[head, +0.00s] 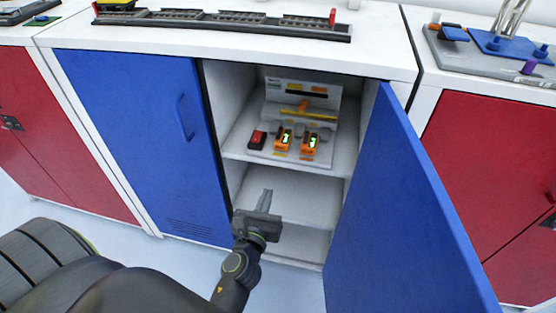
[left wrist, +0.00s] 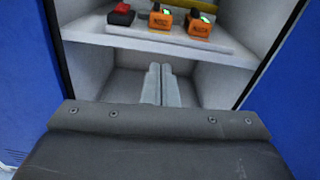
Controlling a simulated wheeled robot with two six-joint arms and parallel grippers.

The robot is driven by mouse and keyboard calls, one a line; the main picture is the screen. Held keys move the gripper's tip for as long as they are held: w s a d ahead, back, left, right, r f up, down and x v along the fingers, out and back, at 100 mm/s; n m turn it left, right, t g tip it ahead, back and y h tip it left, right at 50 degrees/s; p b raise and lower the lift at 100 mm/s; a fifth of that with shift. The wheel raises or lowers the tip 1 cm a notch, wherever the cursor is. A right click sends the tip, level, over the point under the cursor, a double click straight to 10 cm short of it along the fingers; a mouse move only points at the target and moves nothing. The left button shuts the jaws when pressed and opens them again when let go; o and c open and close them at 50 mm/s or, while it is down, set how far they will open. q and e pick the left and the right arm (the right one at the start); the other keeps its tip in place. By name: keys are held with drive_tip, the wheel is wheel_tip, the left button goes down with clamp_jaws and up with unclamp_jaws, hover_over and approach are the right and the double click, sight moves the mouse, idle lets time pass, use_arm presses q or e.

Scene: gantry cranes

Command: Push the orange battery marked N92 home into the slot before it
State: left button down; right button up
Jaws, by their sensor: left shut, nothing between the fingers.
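Two orange batteries with green lit displays sit side by side on the upper cabinet shelf: the left one (head: 283,138) and the right one (head: 310,143). The left wrist view shows the left battery (left wrist: 161,19) and right battery (left wrist: 199,24) at the top. Their markings are too small to tell which is N92. Slots before them are not clear. My left gripper (head: 266,193) is shut and empty, in front of the cabinet opening, lower than the batteries and apart from them. Its fingers (left wrist: 160,72) show together in the left wrist view. My right gripper is not in view.
A red block (head: 257,140) sits left of the batteries; a yellow bar (head: 303,113) is behind them. The shelf edge (left wrist: 150,44) lies above my fingers. The blue right door (head: 400,215) stands open; the blue left panel (head: 140,130) is flat. The lower compartment looks empty.

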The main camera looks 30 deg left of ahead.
sight(280, 148)
use_arm(q)
drive_tip(key=shift+m, duration=0.5)
drive_tip(key=x, duration=0.4)
drive_tip(key=r+x, duration=0.1)
drive_tip(key=x, duration=0.3)
drive_tip(key=r+x, duration=0.1)
drive_tip(key=x, duration=0.4)
drive_tip(key=shift+w+a, duration=0.1)
drive_tip(key=shift+a, duration=0.1)
drive_tip(key=shift+w+a+b, duration=0.1)
drive_tip(key=shift+w+b, duration=0.2)
drive_tip(key=shift+w, duration=0.1)
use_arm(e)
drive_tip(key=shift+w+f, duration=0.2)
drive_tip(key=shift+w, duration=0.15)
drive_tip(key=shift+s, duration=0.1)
use_arm(q)
drive_tip(key=shift+w, duration=0.15)
drive_tip(key=shift+x, duration=1.5)
drive_tip(key=shift+r, duration=0.1)
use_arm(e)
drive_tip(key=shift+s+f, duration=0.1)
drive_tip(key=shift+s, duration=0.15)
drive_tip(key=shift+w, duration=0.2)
